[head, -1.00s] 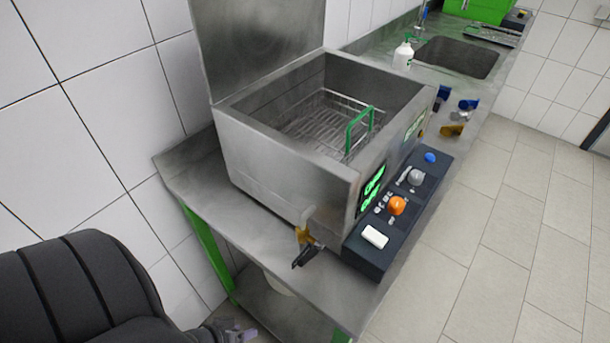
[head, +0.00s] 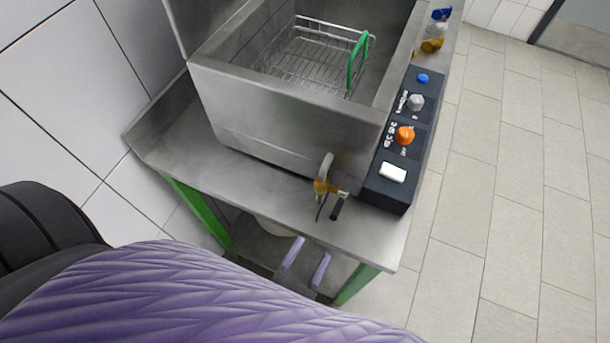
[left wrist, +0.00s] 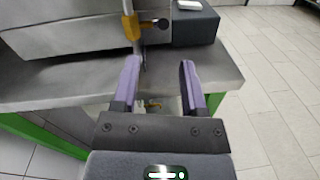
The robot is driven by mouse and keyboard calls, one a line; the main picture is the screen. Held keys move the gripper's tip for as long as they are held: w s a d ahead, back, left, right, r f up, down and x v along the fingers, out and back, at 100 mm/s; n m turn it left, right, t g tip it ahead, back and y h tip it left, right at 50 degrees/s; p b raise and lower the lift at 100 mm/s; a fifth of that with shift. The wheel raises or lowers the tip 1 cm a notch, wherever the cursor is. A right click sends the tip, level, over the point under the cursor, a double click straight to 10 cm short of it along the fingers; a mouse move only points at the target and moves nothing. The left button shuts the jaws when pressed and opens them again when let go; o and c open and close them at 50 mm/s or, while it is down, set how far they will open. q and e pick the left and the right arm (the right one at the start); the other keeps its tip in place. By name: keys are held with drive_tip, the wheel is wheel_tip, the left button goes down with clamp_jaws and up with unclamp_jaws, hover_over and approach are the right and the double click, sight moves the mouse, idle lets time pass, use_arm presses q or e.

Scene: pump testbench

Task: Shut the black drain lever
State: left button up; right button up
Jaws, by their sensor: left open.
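The black drain lever (head: 338,208) sits on a brass valve (head: 323,187) on a pipe at the front of the steel tank (head: 290,133). It points down and outward over the table's front edge. In the left wrist view the brass valve (left wrist: 131,27) and the black lever end (left wrist: 162,23) show ahead, beyond my fingers. My left gripper (head: 306,262) is open and empty, in front of and below the lever, apart from it. Its two purple fingers also show in the left wrist view (left wrist: 160,85). My right gripper is not in view.
A dark control panel (head: 376,192) with an orange knob (head: 405,135) and a white switch stands right of the valve. A wire basket (head: 305,60) with a green handle is in the tank. The steel table (head: 180,150) has green legs. Open floor lies to the right.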

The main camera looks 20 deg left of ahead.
sight(338, 207)
use_arm(q)
drive_tip(key=w, duration=0.6)
drive_tip(key=w+d, duration=0.1)
drive_tip(key=w, duration=0.2)
drive_tip(key=shift+w, duration=0.2)
drive_tip(key=shift+w+d, duration=0.1)
drive_tip(key=shift+w, duration=0.2)
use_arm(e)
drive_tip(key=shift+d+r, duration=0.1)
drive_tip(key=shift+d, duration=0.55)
use_arm(q)
drive_tip(key=shift+c, duration=0.2)
clamp_jaws()
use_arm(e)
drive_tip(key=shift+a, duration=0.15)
